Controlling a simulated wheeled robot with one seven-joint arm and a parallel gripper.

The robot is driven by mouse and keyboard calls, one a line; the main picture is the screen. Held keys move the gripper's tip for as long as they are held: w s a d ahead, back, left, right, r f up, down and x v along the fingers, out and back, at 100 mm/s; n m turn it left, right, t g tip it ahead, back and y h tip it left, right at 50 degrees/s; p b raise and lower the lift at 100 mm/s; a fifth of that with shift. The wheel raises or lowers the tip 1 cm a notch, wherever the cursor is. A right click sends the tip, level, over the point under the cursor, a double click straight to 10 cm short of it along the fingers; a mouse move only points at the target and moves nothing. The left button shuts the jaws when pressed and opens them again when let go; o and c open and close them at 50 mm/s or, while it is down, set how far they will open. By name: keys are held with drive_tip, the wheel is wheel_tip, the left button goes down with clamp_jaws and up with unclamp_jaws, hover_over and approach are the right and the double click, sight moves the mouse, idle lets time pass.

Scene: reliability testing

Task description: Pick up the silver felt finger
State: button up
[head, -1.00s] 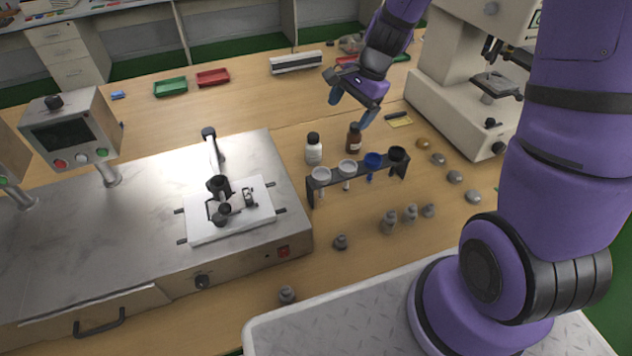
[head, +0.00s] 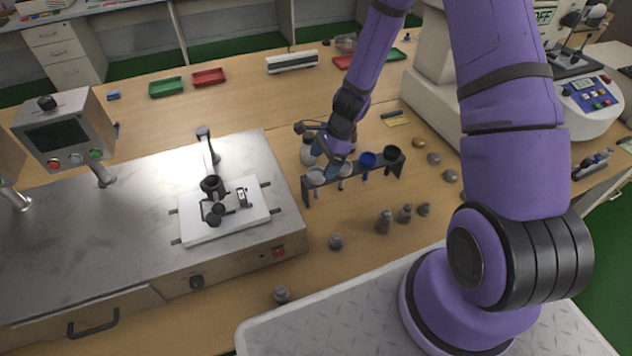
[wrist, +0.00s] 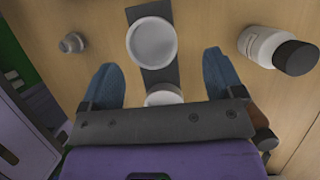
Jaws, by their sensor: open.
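A dark rack (head: 306,190) holds a row of cup-topped felt fingers: a pale grey one (head: 315,176) at the left end, a second pale one (head: 345,170), a blue one (head: 368,159) and a black one (head: 393,153). I cannot tell for sure which pale one is silver. My gripper (head: 322,160) is open and empty above the rack's left part. In the wrist view, the end pale cup (wrist: 152,42) shows between and beyond my blue fingertips (wrist: 160,80). The second cup (wrist: 163,97) is partly hidden by my gripper's body.
A white bottle (head: 307,152) stands behind the rack, partly hidden; it also shows in the wrist view (wrist: 262,45). Grey weights (head: 384,221) stand in front. A steel machine (head: 120,240) is at left. Trays (head: 209,78) lie at the back.

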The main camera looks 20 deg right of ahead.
sight(317, 176)
drive_tip(key=shift+s+x, duration=0.15)
drive_tip(key=shift+x, duration=1.4)
drive_tip(key=shift+s+x, duration=0.15)
drive_tip(key=shift+x, duration=1.35)
drive_tip(key=shift+c, duration=0.3)
drive_tip(key=c, duration=1)
